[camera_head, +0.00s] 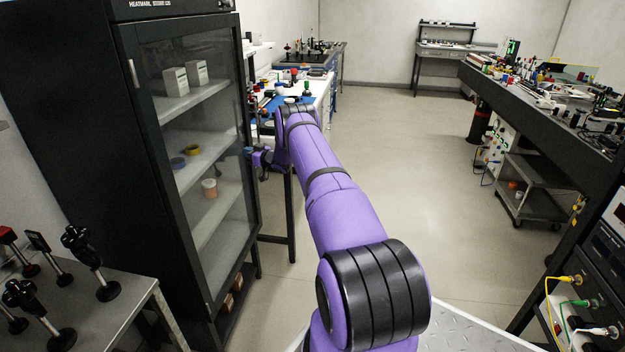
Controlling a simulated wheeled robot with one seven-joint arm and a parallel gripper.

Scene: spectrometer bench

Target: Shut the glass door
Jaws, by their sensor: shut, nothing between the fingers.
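The glass door (205,120) is a dark-framed pane on the tall black cabinet (85,110) at left. Its pale upright handle (133,73) is on the left side of the frame. The door looks flush or nearly flush with the cabinet front; I cannot tell whether a small gap is left. My gripper (248,153) is shut and empty, at the door's right edge, pointing left toward the glass. I cannot tell whether its fingertips touch the door. Part of my wrist is hidden behind my purple arm.
Shelves behind the glass hold white boxes (176,82), tape rolls (178,162) and a jar (210,188). A metal table (100,315) with black posts stands at lower left. A workbench (318,88) lies beyond my gripper, and a long bench (530,118) at right. The middle floor is clear.

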